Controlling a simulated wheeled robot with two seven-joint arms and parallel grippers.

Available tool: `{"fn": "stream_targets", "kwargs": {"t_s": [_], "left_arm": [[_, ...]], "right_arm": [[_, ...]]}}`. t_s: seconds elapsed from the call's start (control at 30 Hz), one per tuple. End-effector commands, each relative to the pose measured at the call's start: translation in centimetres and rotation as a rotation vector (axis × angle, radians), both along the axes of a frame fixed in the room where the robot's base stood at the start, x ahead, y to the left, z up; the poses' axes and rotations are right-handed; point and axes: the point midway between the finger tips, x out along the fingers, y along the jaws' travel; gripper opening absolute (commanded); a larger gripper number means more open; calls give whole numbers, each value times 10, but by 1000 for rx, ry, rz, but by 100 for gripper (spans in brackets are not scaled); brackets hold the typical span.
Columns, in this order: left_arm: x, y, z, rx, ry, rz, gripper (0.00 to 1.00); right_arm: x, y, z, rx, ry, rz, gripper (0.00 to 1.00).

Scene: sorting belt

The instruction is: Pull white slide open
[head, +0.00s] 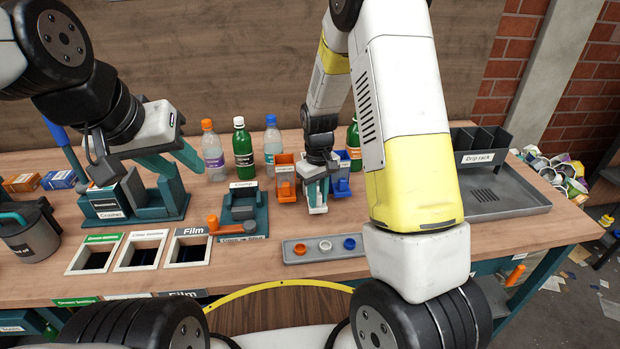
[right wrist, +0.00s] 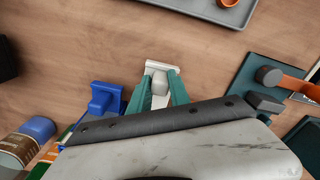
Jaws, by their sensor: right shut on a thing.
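The white slide (head: 317,207) sticks out at the front of a row of units, between an orange slide unit (head: 284,188) and a blue one (head: 341,187). My right gripper (head: 317,184) is over it. In the right wrist view, the teal fingers of my right gripper (right wrist: 160,93) are shut on the grey-white knob of the white slide (right wrist: 158,68); the blue slide (right wrist: 106,98) is beside it. The body behind the white slide is hidden by my gripper. My left gripper (head: 172,161) is open and empty above the table, near the crusher.
The crusher (head: 113,203) and framed bins (head: 140,251) are at left, the clamp (head: 243,207) in the middle. A grey tray with caps (head: 325,246) lies in front of the slides. Bottles (head: 243,148) stand behind. A drip rack (head: 507,200) is at right.

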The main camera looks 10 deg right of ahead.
Motion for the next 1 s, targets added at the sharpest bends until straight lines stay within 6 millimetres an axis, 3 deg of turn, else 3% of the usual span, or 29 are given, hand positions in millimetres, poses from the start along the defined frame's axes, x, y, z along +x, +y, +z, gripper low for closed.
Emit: {"fn": "stream_targets", "kwargs": {"t_s": [0.27,0.3,0.4,0.77,1.0], "left_arm": [[0,0,0,0,1,0,36],[0,0,0,0,1,0,36],[0,0,0,0,0,0,36],[0,0,0,0,1,0,36],[0,0,0,0,1,0,36]], "right_arm": [[-5,0,0,-1,11,0,0],[-5,0,0,0,12,0,31],[-4,0,0,0,10,0,45],[-2,0,5,0,4,0,45],[-2,1,44,1,3,0,45]]}}
